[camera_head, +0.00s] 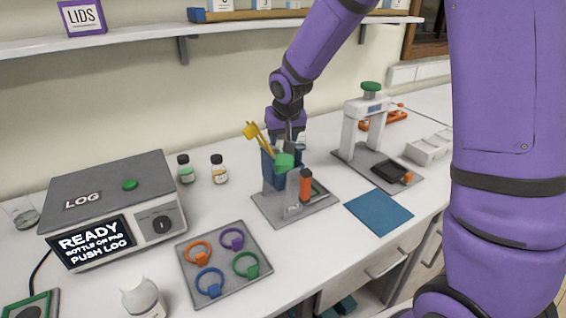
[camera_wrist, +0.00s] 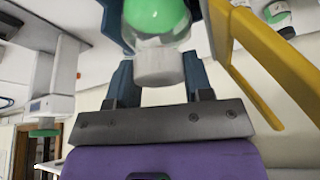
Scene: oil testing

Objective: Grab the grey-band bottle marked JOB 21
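Two small bottles with dark caps stand on the bench behind the log machine, one with a green band (camera_head: 186,175) and one with a yellow-orange band (camera_head: 219,176).
The log machine (camera_head: 110,205) reads READY, with a tray of coloured rings (camera_head: 222,262) in front. A blue mat (camera_head: 379,212) and a white press stand (camera_head: 347,132) are to the right. A shelf (camera_head: 130,42) runs above.

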